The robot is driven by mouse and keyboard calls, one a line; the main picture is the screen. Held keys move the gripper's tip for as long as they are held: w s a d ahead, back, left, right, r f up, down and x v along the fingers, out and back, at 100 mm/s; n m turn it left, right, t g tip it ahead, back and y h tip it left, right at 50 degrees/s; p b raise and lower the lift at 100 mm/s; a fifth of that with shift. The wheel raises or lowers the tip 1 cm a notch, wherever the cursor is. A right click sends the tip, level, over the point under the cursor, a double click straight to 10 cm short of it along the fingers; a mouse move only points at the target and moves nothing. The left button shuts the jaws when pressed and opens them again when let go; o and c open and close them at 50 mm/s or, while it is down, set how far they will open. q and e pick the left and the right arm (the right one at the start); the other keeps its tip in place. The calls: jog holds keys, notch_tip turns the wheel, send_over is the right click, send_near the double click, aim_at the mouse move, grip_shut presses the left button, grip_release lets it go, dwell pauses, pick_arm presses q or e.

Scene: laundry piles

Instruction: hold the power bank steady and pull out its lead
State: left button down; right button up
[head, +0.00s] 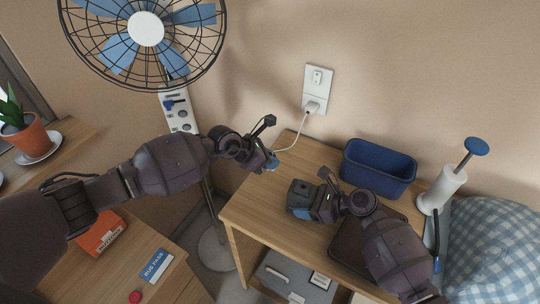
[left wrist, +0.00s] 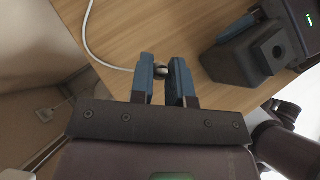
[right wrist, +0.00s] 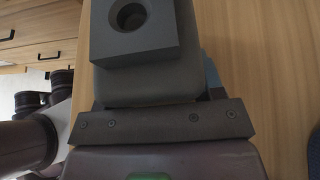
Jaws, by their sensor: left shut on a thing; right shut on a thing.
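The power bank (head: 299,190) is a dark grey block at the left part of the wooden table. My right gripper (head: 303,208) is shut on it. Its round socket shows empty in the left wrist view (left wrist: 255,55) and in the right wrist view (right wrist: 140,65), where the block hides most of the fingers. My left gripper (head: 272,163) is shut on the plug (left wrist: 161,71) of the lead, over the table's left back edge. The white lead (head: 300,133) runs from the plug up to the wall outlet. Plug and power bank are apart, with a clear gap.
A blue bin (head: 377,173) stands at the table's back, right of the power bank. A dark brown flat thing (head: 345,245) lies partly under my right arm. A white cylinder with a blue-topped rod (head: 438,192) and checked fabric (head: 495,250) are at right. A fan (head: 146,30) stands left.

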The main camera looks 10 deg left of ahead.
pick_arm(q)
jog(key=shift+f, duration=2.75)
jog(key=c, duration=1)
grip_release()
jog(key=v, duration=1.2)
pick_arm(e)
jog(key=o, duration=0.8)
